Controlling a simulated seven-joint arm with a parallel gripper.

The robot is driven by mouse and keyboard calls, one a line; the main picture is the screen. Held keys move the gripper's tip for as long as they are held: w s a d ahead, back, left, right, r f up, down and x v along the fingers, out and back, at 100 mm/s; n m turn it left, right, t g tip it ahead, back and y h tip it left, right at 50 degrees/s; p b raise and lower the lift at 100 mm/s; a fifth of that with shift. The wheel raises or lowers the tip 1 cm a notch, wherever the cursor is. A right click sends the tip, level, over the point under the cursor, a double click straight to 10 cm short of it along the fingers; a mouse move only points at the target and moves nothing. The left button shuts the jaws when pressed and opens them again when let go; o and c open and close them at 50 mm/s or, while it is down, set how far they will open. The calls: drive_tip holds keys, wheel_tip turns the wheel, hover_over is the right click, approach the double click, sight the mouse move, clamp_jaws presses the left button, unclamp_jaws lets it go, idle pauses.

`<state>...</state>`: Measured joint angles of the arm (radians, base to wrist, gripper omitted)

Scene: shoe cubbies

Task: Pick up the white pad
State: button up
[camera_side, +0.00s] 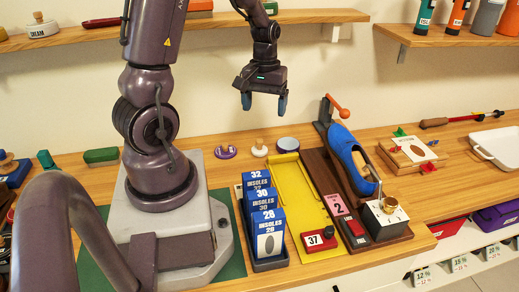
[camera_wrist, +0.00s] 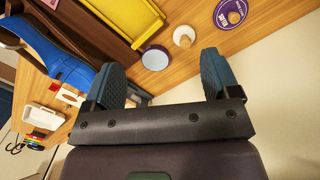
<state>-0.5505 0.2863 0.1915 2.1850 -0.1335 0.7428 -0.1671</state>
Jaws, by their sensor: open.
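The white pad (camera_side: 259,150) is a small round white disc with a wooden knob on top. It lies at the back of the wooden bench near the wall, between a purple pad (camera_side: 225,153) and a round tin with a pale lid (camera_side: 288,144). My gripper (camera_side: 264,103) hangs above it with its two blue fingers apart and nothing between them. In the wrist view, the white pad (camera_wrist: 184,41) shows beyond the gap between the fingers (camera_wrist: 161,60), not touching them.
A yellow tray (camera_side: 295,200) and blue insole boxes (camera_side: 265,225) stand in front of the pads. A blue shoe (camera_side: 350,158) on a brown stand is to the right. A wooden shelf (camera_side: 180,26) runs along the wall behind. A white tray (camera_side: 497,147) lies far right.

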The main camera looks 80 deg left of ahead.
sight(260, 140)
drive_tip(key=a+f+n, duration=0.1)
drive_tip(key=a+f, duration=0.1)
drive_tip(key=f, duration=0.2)
drive_tip(key=a+f+n, duration=0.2)
drive_tip(key=a+f, duration=0.1)
drive_tip(key=f, duration=0.1)
drive_tip(key=a+f+n, duration=0.1)
drive_tip(key=a+f, duration=0.1)
drive_tip(key=f, duration=0.2)
drive_tip(key=shift+a+n+y, duration=0.25)
drive_tip(key=shift+n+y, duration=0.05)
drive_tip(key=shift+y, duration=0.1)
drive_tip(key=shift+w+f, duration=0.15)
drive_tip(key=shift+f, duration=1.4)
drive_tip(key=shift+w+f, duration=0.1)
drive_tip(key=shift+f, duration=1.45)
drive_tip(key=c, duration=1)
